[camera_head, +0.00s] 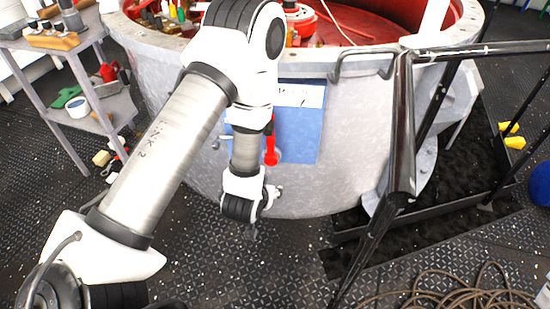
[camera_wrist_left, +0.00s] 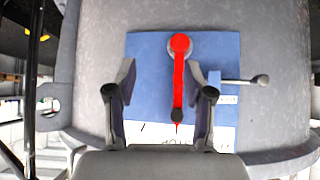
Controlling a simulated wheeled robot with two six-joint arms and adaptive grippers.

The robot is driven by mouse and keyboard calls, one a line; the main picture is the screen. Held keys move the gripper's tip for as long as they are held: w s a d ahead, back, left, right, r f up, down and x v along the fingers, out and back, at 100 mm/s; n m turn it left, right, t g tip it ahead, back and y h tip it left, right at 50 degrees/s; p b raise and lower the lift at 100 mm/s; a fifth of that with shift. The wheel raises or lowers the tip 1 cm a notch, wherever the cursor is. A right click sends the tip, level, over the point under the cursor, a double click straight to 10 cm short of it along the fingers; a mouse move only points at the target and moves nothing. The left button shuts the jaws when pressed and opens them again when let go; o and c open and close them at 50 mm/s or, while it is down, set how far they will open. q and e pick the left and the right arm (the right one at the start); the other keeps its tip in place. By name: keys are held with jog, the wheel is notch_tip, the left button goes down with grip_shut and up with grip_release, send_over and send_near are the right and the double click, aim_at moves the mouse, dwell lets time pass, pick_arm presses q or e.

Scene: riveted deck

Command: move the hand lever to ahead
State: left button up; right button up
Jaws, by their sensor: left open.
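The red hand lever (camera_wrist_left: 178,80) is mounted on a blue plate (camera_wrist_left: 148,50). In the left wrist view it runs from a round red hub down to a dark tip. My left gripper (camera_wrist_left: 170,73) is open, with one finger on each side of the lever and gaps visible on both sides. In the head view the lever (camera_head: 270,140) points upward from its hub on the blue plate (camera_head: 305,140), beside my left wrist, which hides part of the plate. White labels with writing too small to read lie along the plate's upper edge there. My right gripper is not in view.
A small side handle with a round knob (camera_wrist_left: 262,80) sticks out beside the lever. The plate is on a big grey drum (camera_head: 350,165). A dark metal railing (camera_head: 400,130) stands to the right, and a cart (camera_head: 85,90) stands at the left. Coiled hose (camera_head: 465,290) lies at lower right.

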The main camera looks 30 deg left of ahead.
pick_arm(q)
jog(key=w+a+r+n+t+y+b, duration=0.1)
jog(key=w+a+r+t+b, duration=0.1)
jog(key=w+b, duration=0.3)
jog(key=w+a+r+n+t+y+b, duration=0.1)
jog(key=w+a+r+t+y+b, duration=0.1)
jog(key=w+a+t+b, duration=0.1)
jog(key=w+a+r+n+t+y+b, duration=0.2)
jog(key=w+a+b, duration=0.2)
jog(key=w+b, duration=0.2)
jog(key=shift+b+x, duration=0.35)
jog(key=shift+x, duration=0.75)
jog(key=shift+d, duration=0.15)
grip_shut()
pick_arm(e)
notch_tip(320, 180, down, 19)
